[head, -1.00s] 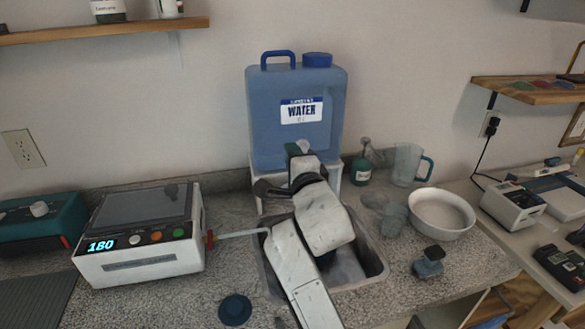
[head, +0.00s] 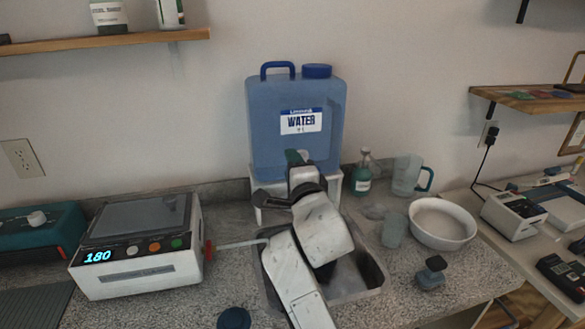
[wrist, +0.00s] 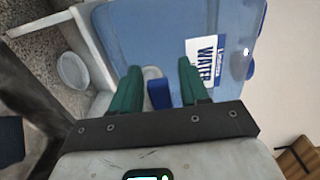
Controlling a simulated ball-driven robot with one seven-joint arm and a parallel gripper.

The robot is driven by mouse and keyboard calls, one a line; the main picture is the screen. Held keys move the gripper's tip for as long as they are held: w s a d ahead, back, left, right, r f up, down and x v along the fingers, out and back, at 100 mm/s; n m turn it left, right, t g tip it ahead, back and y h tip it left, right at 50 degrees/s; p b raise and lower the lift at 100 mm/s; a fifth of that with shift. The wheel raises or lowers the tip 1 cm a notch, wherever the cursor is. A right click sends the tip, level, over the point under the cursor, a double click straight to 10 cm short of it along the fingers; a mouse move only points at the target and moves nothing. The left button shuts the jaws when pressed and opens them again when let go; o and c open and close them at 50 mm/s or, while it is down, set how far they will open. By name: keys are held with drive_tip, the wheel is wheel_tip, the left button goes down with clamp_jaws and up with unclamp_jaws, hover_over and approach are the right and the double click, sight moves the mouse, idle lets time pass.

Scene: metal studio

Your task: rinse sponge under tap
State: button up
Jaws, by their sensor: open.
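A blue water container (head: 296,130) stands on a white stand (head: 262,208) behind the sink (head: 372,270). My gripper (head: 296,157) is in front of the container's lower front, where the tap is hidden in the head view. In the wrist view my gripper (wrist: 158,86) has its two green fingers apart. A blue piece (wrist: 160,94), probably the tap's lever, shows between them, with a pale grey part (wrist: 151,73) behind. I cannot tell whether the fingers touch it. I cannot make out a sponge; my arm covers much of the sink.
Right of the sink are a white bowl (head: 442,223), a clear cup (head: 393,230), a green bottle (head: 362,175), a jug (head: 408,174) and a small blue-grey block (head: 430,277). A white device (head: 140,262) with a protruding rod stands left. A dark blue round thing (head: 234,318) lies at the front.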

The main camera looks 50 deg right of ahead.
drive_tip(key=b+v, duration=0.2)
drive_tip(key=v, duration=0.8)
drive_tip(key=shift+s+a+b, duration=0.25)
drive_tip(key=shift+s+b, duration=0.1)
drive_tip(key=shift+b, duration=0.05)
